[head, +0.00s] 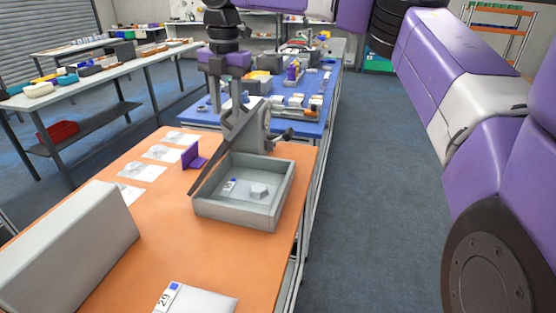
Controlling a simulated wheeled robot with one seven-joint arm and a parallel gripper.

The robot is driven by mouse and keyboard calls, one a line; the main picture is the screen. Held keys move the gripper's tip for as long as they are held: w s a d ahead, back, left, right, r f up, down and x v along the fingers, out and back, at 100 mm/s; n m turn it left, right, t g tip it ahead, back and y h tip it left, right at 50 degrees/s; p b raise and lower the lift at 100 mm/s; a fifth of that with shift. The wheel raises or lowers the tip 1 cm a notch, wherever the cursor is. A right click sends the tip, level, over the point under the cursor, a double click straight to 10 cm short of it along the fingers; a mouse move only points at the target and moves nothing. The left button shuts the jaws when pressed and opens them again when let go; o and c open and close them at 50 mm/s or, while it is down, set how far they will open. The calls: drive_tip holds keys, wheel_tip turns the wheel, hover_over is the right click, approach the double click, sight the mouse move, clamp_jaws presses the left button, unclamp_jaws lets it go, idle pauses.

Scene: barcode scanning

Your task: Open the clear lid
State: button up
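A grey open-topped box (283,190) sits on the orange table, with a small pale block (259,191) and a white label (230,185) inside it. A tilted grey panel (238,143), seemingly the lid, rises from the box's left side up to the right. Whether it is clear cannot be told. My gripper (225,105) points down at the panel's upper part, behind the box's left side. Its two fingers look apart, with a gap between them. Whether a fingertip touches the panel cannot be told.
A purple stand (193,157) and several white cards (164,153) lie left of the box. A large grey block (70,250) stands at the front left. A white item labelled 29 (190,300) is at the front edge. A blue table (205,118) with clutter stands behind.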

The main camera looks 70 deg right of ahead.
sight(249, 116)
drive_tip(key=shift+t, duration=0.7)
drive_tip(key=s+f+b, duration=0.1)
drive_tip(key=s, duration=0.1)
drive_tip(key=s+f+b, duration=0.1)
drive_tip(key=b, duration=0.1)
drive_tip(key=s+f+b, duration=0.1)
drive_tip(key=s+b, duration=0.1)
drive_tip(key=shift+s+d+f, duration=0.15)
drive_tip(key=shift+s+d, duration=0.05)
drive_tip(key=shift+s, duration=0.1)
drive_tip(key=s+f+b, duration=0.2)
drive_tip(key=s+f, duration=0.4)
drive_tip(key=shift+s+d+f, duration=0.15)
drive_tip(key=shift+s+d, duration=0.05)
drive_tip(key=shift+d, duration=0.05)
